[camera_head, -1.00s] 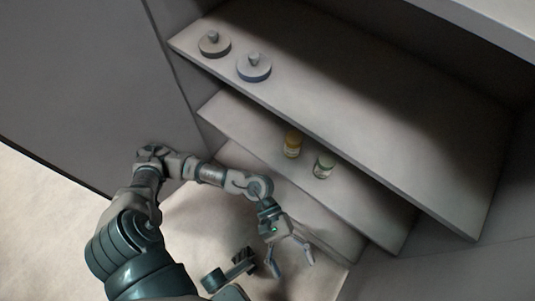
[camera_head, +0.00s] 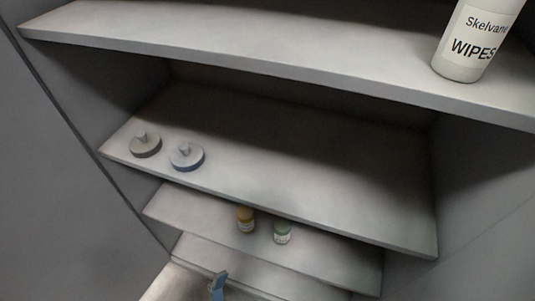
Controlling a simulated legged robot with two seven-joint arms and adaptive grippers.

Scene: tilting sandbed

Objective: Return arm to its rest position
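A small blue-grey piece of my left gripper (camera_head: 218,285), seemingly a fingertip, shows at the bottom edge of the head view. It is in front of the lowest shelf, left of the picture's middle. The rest of that gripper and its arm are out of the picture, so I cannot see whether it is open or holds anything. My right gripper is not in view.
The upper shelf (camera_head: 230,50) bears a white wipes container (camera_head: 463,65).

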